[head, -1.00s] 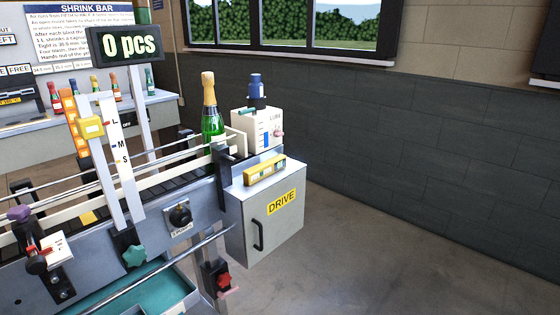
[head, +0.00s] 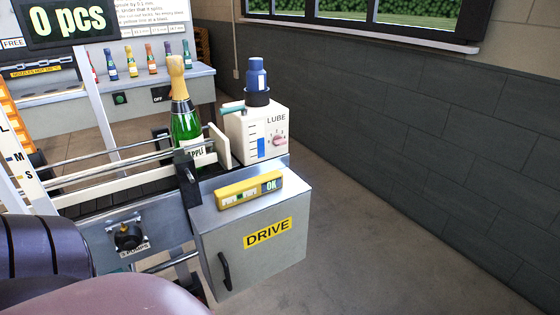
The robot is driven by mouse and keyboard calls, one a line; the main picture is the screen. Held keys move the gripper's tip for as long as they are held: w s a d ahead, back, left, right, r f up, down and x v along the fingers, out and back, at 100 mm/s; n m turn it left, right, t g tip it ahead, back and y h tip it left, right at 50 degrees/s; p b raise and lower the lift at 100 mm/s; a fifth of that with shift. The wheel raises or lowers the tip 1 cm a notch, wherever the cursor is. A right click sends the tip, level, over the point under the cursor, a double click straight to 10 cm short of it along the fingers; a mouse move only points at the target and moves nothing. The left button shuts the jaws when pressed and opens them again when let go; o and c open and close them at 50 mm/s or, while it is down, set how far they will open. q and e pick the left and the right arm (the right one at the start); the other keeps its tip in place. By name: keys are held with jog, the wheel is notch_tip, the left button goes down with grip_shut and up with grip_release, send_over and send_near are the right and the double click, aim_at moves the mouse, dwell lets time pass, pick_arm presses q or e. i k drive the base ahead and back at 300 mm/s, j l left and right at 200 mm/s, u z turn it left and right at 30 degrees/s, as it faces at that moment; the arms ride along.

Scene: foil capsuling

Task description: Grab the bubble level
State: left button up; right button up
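The bubble level is a yellow bar (head: 236,194) with clear vials and an "OK" label at its right end. It lies flat on top of the metal DRIVE cabinet (head: 255,243), near the left and front part of the top. Nothing covers it. Dark, rounded parts of my own arm fill the lower left corner of the head view. Neither of my grippers shows, and neither touches the level.
A white LUBE box (head: 257,133) with a blue-capped bottle (head: 257,80) stands behind the level. A green bottle (head: 184,122) stands on the conveyor behind guide rails. A black bracket (head: 188,176) rises just left of the level. The floor to the right is clear.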

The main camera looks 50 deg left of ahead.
aim_at(229, 197)
jog(key=i, duration=0.85)
jog(key=i+u, duration=0.1)
jog(key=i, duration=0.75)
jog(key=i+l, duration=0.15)
jog(key=i, duration=0.7)
jog(key=i+u, duration=0.1)
jog(key=u, duration=2.7)
